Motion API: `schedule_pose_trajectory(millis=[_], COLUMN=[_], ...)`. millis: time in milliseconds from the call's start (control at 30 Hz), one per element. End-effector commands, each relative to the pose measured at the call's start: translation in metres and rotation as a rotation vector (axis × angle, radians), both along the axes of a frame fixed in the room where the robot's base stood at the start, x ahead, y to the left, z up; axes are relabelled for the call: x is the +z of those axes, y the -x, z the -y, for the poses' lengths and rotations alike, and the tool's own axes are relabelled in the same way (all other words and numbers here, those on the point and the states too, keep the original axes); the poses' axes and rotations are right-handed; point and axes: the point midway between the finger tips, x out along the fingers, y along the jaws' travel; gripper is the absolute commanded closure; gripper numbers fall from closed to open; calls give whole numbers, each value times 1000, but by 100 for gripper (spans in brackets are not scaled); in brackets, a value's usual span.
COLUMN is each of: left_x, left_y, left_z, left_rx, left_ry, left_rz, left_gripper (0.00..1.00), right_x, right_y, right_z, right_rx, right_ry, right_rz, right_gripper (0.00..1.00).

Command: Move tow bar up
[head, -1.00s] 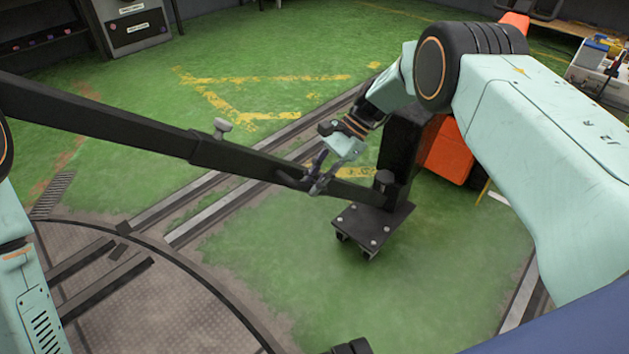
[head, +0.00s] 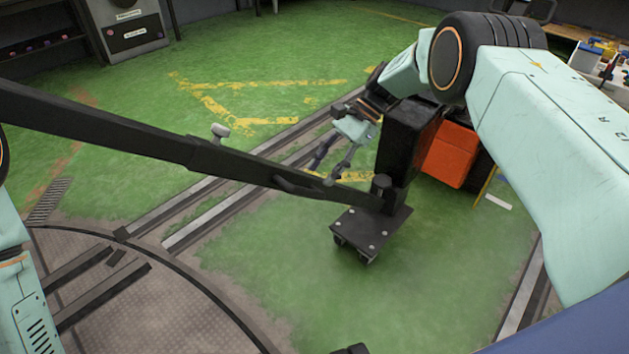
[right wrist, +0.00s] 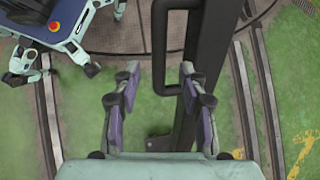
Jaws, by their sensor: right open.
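The tow bar (head: 225,160) is a long dark bar. It runs down from the upper left of the head view to a dark upright post (head: 402,140) on a small wheeled plate (head: 372,230). My left gripper is out of view.
Floor rails (head: 205,220) run diagonally under the bar. The turntable plate (head: 165,315) is at lower left. An orange box (head: 450,152) stands right of the post, close to my right arm. The green floor in front of the wheeled plate is clear.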

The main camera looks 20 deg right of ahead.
Motion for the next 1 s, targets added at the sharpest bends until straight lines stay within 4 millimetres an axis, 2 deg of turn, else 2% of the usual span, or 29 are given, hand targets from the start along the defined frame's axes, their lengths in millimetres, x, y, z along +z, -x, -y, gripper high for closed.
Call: schedule_pose_trajectory(millis=[200,400,1000], left_x=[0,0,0], left_y=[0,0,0], left_z=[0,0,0], left_rx=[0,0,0], left_ry=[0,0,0], left_rz=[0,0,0], left_gripper=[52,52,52], right_x=[32,48,51], right_y=[-8,-11,-12], right_z=[28,42,45], right_rx=[-1,-1,0], right_ry=[1,0,0], right_rz=[3,1,0], right_gripper=[58,58,58])
